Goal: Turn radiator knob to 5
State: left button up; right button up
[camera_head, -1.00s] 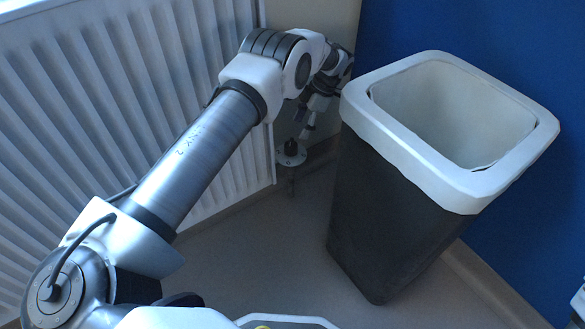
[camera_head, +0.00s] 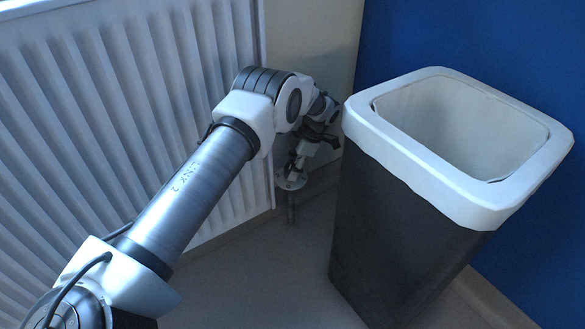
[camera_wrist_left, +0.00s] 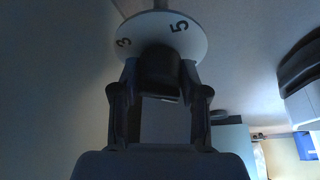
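The radiator knob (camera_wrist_left: 160,66) is a dark knob on a round white dial (camera_wrist_left: 191,38). In the left wrist view the dial shows a 3 at upper left and a 5 at upper right. My left gripper (camera_wrist_left: 159,78) has one finger on each side of the knob, and both fingertips appear to press against it. In the head view the dial (camera_head: 291,182) sits low beside the radiator's right end. There my left gripper (camera_head: 295,168) reaches down onto it and hides the knob. I cannot make out a pointer mark. My right gripper is not in view.
The white ribbed radiator (camera_head: 90,110) fills the left of the head view. A tall dark bin (camera_head: 385,235) with a white rim (camera_head: 450,190) stands close to the right of my left gripper. A blue wall is behind the bin. The floor between them is clear.

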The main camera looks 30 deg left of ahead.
pick_arm(q)
jog(key=shift+r+m+p, duration=0.2)
jog(key=shift+m+p, duration=0.2)
jog(key=shift+p, duration=0.4)
jog(key=m+t+p, duration=0.1)
jog(key=m+p, duration=0.2)
jog(key=p, duration=0.1)
jog(key=m+t+y+p, duration=0.1)
jog(key=m+p, duration=0.2)
jog(key=p, duration=0.1)
jog(key=m+t+p, duration=0.1)
jog(key=m+p, duration=0.1)
jog(key=p, duration=0.2)
jog(key=shift+s+r+m, duration=0.1)
jog(key=shift+s+m, duration=0.2)
jog(key=shift+m, duration=0.1)
jog(key=m+t+p, duration=0.1)
jog(key=m+p, duration=0.3)
jog(key=p, duration=0.1)
jog(key=m+t+h+p, duration=0.1)
jog(key=m+t+p, duration=0.1)
jog(key=m+p, duration=0.2)
jog(key=shift+s+p, duration=0.15)
jog(key=shift+p, duration=1.15)
jog(key=shift+a+f+m+t+p, duration=0.1)
jog(key=shift+f+m+t+p, duration=0.2)
jog(key=shift+m+p, duration=0.5)
